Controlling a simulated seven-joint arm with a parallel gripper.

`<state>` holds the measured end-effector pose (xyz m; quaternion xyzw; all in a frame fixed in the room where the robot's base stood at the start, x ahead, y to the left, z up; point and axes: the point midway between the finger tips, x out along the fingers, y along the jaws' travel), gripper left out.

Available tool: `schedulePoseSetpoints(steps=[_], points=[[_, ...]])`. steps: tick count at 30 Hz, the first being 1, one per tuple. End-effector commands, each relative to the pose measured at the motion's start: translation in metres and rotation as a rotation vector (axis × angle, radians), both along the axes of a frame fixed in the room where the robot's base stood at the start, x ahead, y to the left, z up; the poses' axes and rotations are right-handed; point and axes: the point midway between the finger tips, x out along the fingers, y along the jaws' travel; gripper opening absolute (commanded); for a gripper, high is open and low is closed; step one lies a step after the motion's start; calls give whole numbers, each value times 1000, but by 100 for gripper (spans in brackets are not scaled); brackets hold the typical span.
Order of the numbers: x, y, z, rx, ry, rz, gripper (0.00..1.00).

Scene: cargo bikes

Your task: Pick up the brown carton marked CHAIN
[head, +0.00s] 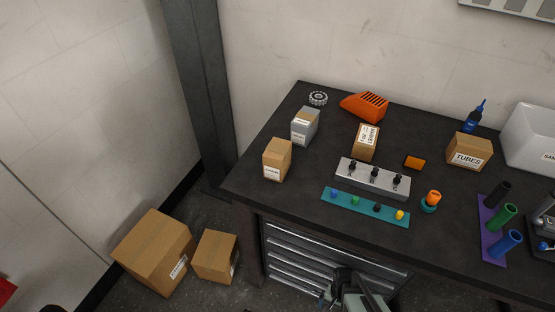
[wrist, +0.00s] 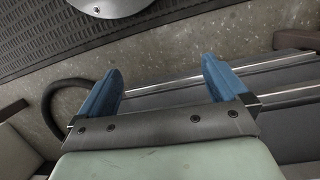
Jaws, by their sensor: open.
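A tall brown carton (head: 277,160) stands upright at the left front of the dark workbench (head: 290,203). Its white label has small dark print that may read CHAIN, but it is too small to be sure. Another brown carton (head: 366,142) with a sideways label stands further right, and a carton marked TUBES (head: 469,152) stands at the right. My gripper (wrist: 160,80) shows in the wrist view with its two blue fingers wide apart and nothing between them. It is low in front of the bench drawers, away from the cartons.
A grey box (head: 305,126) stands just behind the tall carton. A silver block with black knobs (head: 372,178) and a teal strip (head: 364,207) lie to its right. An orange slotted holder (head: 365,106) is at the back. Two larger cartons (head: 153,252) (head: 215,257) rest on the floor.

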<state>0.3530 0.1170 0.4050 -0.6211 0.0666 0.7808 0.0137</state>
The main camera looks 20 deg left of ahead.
Motion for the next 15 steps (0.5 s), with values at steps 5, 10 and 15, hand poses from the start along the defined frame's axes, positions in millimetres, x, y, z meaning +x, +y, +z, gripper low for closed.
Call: schedulePoseSetpoints(steps=[5, 10, 15], points=[[22, 55, -3, 23, -105, -27, 100], [34, 109, -2, 66, -193, -62, 100], [39, 168, 2, 128, -267, -100, 100]])
